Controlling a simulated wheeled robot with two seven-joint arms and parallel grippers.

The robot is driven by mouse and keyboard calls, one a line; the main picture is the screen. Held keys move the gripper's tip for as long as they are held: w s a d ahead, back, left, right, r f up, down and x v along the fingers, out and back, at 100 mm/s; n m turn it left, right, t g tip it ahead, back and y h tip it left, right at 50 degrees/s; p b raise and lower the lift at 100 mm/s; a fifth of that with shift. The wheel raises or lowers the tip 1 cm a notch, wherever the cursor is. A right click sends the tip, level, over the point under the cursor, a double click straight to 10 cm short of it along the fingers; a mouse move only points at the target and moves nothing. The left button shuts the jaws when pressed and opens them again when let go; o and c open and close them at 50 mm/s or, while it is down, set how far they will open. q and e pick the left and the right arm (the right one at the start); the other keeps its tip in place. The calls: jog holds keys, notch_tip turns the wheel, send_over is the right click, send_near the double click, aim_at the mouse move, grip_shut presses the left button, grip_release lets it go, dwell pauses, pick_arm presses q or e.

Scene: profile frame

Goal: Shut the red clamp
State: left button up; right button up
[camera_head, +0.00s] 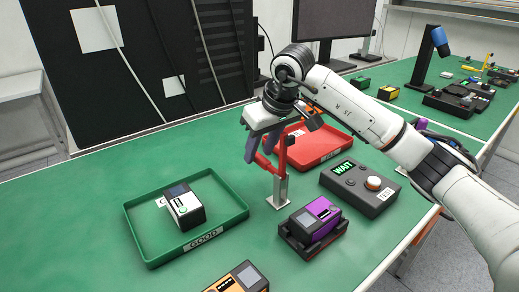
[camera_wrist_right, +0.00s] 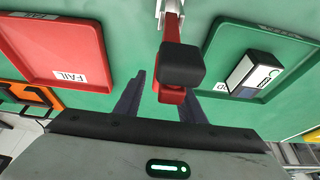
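The red clamp (camera_head: 284,148) stands on a metal post and base in the head view, between the green and red trays. Its red arm (camera_wrist_right: 172,30) and black tip (camera_wrist_right: 182,66) show in the right wrist view. My right gripper (camera_head: 258,146) is at the clamp's upper part, partly covering it. In the wrist view the two dark fingers of this gripper (camera_wrist_right: 160,100) are spread apart, with a red part of the clamp between or just beyond them. I cannot tell whether they touch it. My left gripper is not in view.
A green GOOD tray (camera_head: 137,225) holds a white device (camera_head: 184,207). A red FAIL tray (camera_head: 325,143) lies behind the clamp. A WAIT box (camera_head: 373,203) stands right. A purple device (camera_head: 318,216) sits in a dark holder (camera_head: 300,246); an orange device (camera_head: 238,281) is at the front.

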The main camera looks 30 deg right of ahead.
jog(key=shift+w+f, duration=0.15)
jog(key=shift+f, duration=0.2)
